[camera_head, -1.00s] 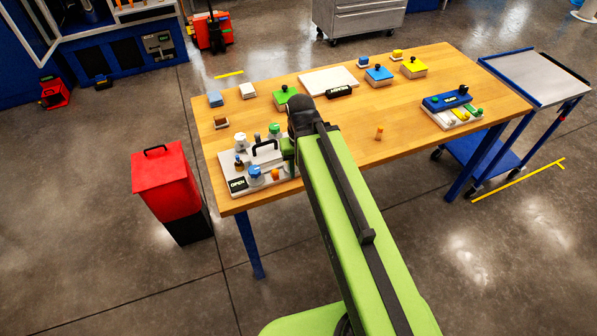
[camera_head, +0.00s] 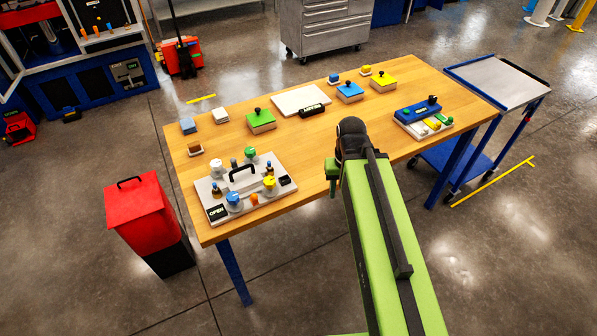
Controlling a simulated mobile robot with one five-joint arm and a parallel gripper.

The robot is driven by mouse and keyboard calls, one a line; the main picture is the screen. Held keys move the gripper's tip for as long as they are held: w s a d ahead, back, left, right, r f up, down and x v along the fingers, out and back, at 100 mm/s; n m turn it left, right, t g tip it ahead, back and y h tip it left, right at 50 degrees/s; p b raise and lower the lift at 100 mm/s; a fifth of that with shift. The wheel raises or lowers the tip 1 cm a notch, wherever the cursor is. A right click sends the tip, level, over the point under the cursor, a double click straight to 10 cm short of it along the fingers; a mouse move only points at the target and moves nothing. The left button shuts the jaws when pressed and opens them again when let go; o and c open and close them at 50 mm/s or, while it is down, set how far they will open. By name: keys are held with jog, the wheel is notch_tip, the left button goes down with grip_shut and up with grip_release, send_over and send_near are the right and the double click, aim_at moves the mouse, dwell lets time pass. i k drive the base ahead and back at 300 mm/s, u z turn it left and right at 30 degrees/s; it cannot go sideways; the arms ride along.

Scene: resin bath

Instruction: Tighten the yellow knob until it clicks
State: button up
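The yellow knob (camera_head: 269,183) sits at the right side of a light grey panel (camera_head: 211,191) on the wooden table. A green knob (camera_head: 250,153), a white knob (camera_head: 216,167) and a blue knob (camera_head: 233,200) are on the same panel, around a black handle (camera_head: 242,170). A small orange piece (camera_head: 253,199) lies between the blue and yellow knobs. My gripper (camera_head: 332,177) is to the right of the panel, apart from the yellow knob. Its fingers are small and partly hidden by the arm, so I cannot tell whether they are open.
Behind stand a green box (camera_head: 261,122), a white board (camera_head: 297,101), and blue (camera_head: 350,93) and yellow (camera_head: 383,83) boxes. A blue-and-white block with coloured buttons (camera_head: 420,117) is at the right. A red bin (camera_head: 147,214) stands left of the table (camera_head: 300,146).

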aim_at(271, 187)
jog(key=z, duration=0.7)
jog(key=k, duration=1.3)
jog(key=u, duration=0.8)
jog(key=i, duration=1.05)
jog(key=u, duration=0.1)
